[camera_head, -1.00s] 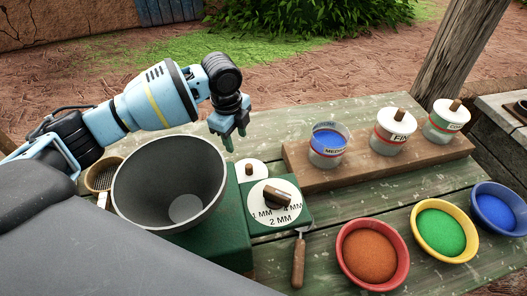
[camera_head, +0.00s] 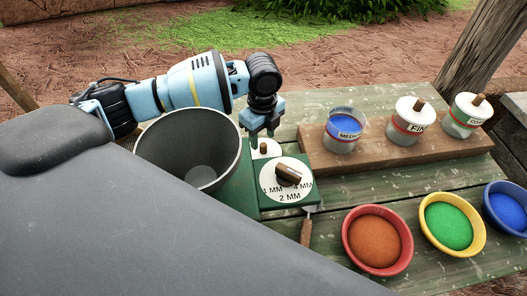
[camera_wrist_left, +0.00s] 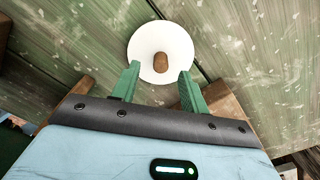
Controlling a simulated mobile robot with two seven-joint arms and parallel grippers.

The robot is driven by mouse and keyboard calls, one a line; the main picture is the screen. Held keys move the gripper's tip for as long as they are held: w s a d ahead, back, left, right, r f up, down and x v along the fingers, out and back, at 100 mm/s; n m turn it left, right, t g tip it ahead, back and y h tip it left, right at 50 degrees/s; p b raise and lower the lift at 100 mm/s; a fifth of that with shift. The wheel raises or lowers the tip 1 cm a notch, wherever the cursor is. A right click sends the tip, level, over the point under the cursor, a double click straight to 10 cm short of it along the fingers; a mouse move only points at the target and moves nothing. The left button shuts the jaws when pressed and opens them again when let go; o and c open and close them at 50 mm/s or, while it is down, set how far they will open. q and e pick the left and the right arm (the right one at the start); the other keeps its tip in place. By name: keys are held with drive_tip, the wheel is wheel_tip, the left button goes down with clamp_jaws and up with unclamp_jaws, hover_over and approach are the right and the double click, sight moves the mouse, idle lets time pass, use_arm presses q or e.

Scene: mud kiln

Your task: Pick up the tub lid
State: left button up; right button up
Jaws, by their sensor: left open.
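The tub lid (camera_head: 260,153) is a white disc with a brown knob, lying on the green table behind the dial box. It is partly hidden there by my gripper and the box. It also shows whole in the left wrist view (camera_wrist_left: 143,46), knob up. My left gripper (camera_head: 262,138) is open and empty above the lid. In the left wrist view its green fingertips (camera_wrist_left: 159,70) spread on either side of the lid's near part, with the knob between and just beyond them. The open tub marked MEDIUM (camera_head: 345,132) holds blue powder.
Two lidded tubs (camera_head: 409,122) (camera_head: 466,116) stand with the open one on a wooden board (camera_head: 375,158). A large dark bowl (camera_head: 188,150) and a dial (camera_head: 287,180) are close by. Red (camera_head: 377,240), yellow (camera_head: 452,223) and blue (camera_head: 508,209) bowls of powder stand in front.

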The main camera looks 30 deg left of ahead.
sight(263, 144)
use_arm(q)
wheel_tip(263, 144, down, 3)
drive_tip(key=shift+w+f, duration=0.1)
drive_tip(key=shift+f, duration=0.1)
clamp_jaws()
idle(0.3)
wheel_tip(263, 144, up, 10)
drive_tip(key=shift+p, duration=0.3)
